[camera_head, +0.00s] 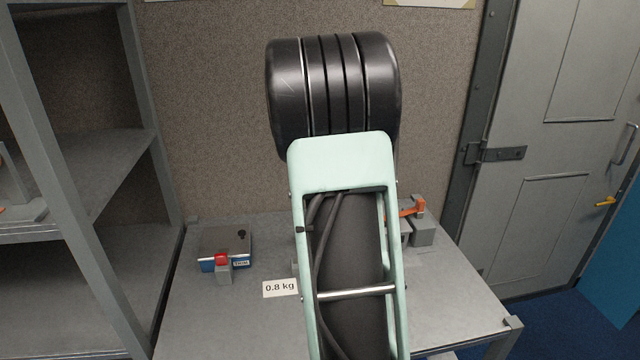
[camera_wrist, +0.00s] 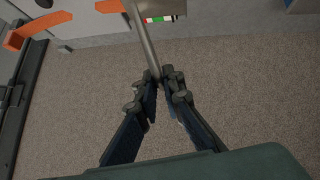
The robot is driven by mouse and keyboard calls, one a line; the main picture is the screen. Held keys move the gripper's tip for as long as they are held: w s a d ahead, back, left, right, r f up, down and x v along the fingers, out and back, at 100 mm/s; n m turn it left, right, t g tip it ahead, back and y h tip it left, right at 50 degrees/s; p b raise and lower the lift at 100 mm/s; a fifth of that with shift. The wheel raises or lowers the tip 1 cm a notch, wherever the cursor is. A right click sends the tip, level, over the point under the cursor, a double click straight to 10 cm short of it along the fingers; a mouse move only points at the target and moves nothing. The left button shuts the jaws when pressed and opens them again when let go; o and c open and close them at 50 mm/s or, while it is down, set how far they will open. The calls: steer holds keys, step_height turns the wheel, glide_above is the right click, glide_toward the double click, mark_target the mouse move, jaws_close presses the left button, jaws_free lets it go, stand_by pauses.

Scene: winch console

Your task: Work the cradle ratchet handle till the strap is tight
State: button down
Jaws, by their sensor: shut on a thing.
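The ratchet handle (camera_wrist: 142,38) is a plain metal bar in the wrist view, rising from between my fingers to the top edge. My gripper (camera_wrist: 160,79) is shut on the bar near its lower end. A small plate with green, white and red bands (camera_wrist: 160,19) shows beside the bar at the top. An orange piece (camera_wrist: 35,26), perhaps the strap or an arm of the cradle, is at the upper left. In the head view an orange piece (camera_head: 408,209) stands on a grey block (camera_head: 424,234). My arm hides the handle and my gripper there, and strap tension cannot be judged.
On the grey table (camera_head: 195,320) at left sits a grey-blue box (camera_head: 225,243) with a red part on a small post in front. A "0.8 kg" card (camera_head: 281,288) is near the middle. Shelving (camera_head: 85,190) stands left; a grey door (camera_head: 560,150) is right.

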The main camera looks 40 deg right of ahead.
steer(key=shift+s+d, duration=0.35)
steer(key=shift+d, duration=0.2)
steer(key=c, duration=2.1)
jaws_free()
steer(key=shift+d, duration=0.1)
steer(key=shift+r, duration=0.1)
steer(key=shift+s+a+r, duration=0.2)
steer(key=shift+a+r, duration=0.05)
steer(key=shift+r, duration=0.15)
steer(key=v, duration=1.1)
steer(key=shift+s, duration=0.1)
